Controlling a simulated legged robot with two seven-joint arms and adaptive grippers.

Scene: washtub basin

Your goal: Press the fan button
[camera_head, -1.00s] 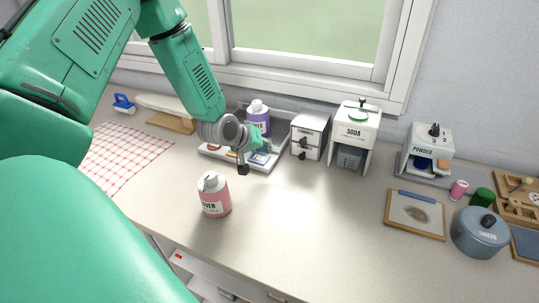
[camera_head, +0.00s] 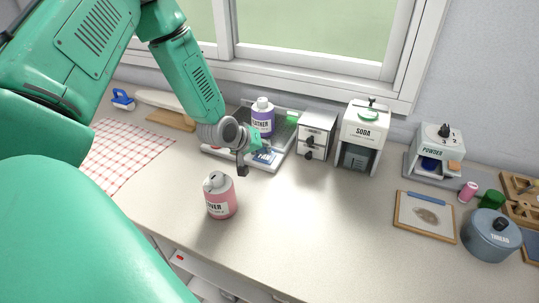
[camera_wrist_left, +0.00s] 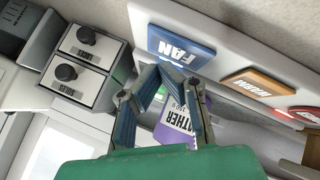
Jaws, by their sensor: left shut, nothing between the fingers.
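The fan button (camera_head: 265,156) is a blue square plate marked FAN on the front of a pale panel. In the left wrist view the blue fan button (camera_wrist_left: 181,48) shows large and clear, upside down. My left gripper (camera_head: 242,169) is shut and empty, just left of the fan button in the head view. In the wrist view the closed fingertips (camera_wrist_left: 167,75) lie close below the button's edge in the picture. I cannot tell if they touch it. My right gripper is not in view.
An orange button (camera_wrist_left: 252,86) and a red button (camera_wrist_left: 307,114) share the panel. A purple bottle (camera_head: 262,118) stands behind it. A pink bottle (camera_head: 220,197) stands in front. A drawer box (camera_head: 317,136) and soda dispenser (camera_head: 364,135) are to the right. The middle counter is clear.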

